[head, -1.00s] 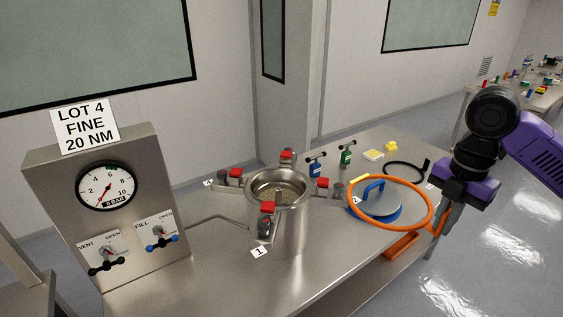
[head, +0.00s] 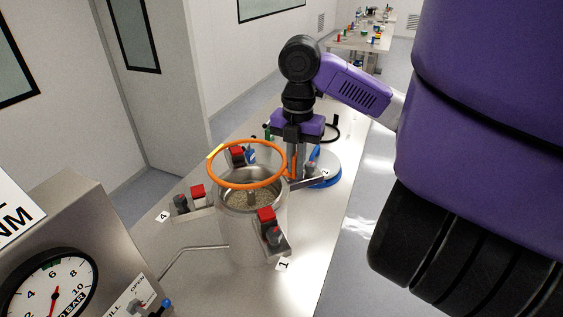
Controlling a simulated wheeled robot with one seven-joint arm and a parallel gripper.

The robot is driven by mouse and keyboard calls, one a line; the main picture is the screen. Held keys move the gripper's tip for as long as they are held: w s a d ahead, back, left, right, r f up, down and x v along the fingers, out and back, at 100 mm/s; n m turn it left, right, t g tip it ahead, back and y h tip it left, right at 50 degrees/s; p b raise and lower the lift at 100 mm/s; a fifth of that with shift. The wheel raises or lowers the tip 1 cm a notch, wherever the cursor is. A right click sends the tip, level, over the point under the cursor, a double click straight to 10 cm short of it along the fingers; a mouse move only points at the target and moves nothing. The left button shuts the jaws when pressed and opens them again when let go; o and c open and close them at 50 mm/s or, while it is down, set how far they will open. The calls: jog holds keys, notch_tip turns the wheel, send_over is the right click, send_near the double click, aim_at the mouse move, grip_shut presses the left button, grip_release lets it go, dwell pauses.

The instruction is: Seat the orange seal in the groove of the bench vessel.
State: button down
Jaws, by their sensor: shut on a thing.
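The orange seal (head: 247,187) is a ring with a small yellow mark on its left side. My gripper (head: 292,164) is shut on its right side and holds it above the bench vessel. The bench vessel (head: 253,235) is an open steel pot with granular contents inside. The seal hangs over the vessel's mouth, apparently above the rim and apart from it. Red-capped clamps (head: 267,215) stand around the vessel, swung outward. The seal and my gripper partly hide the far clamps. The groove itself is not clear at this size.
A blue-edged lid (head: 327,176) lies on the bench behind my gripper. A black ring (head: 332,131) lies farther back. The gauge panel (head: 62,272) stands at the lower left, with a bent rod (head: 183,254) beside it. The bench right of the vessel is clear.

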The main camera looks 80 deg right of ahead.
notch_tip(320, 180, down, 8)
jog(key=b, duration=0.6)
jog(key=shift+f, duration=0.15)
jog(key=shift+f+b, duration=0.35)
jog(key=shift+b, duration=0.05)
dwell(0.4)
jog(key=c, duration=1.5)
grip_release()
jog(key=shift+r, duration=3.95)
jog(key=shift+s, duration=0.1)
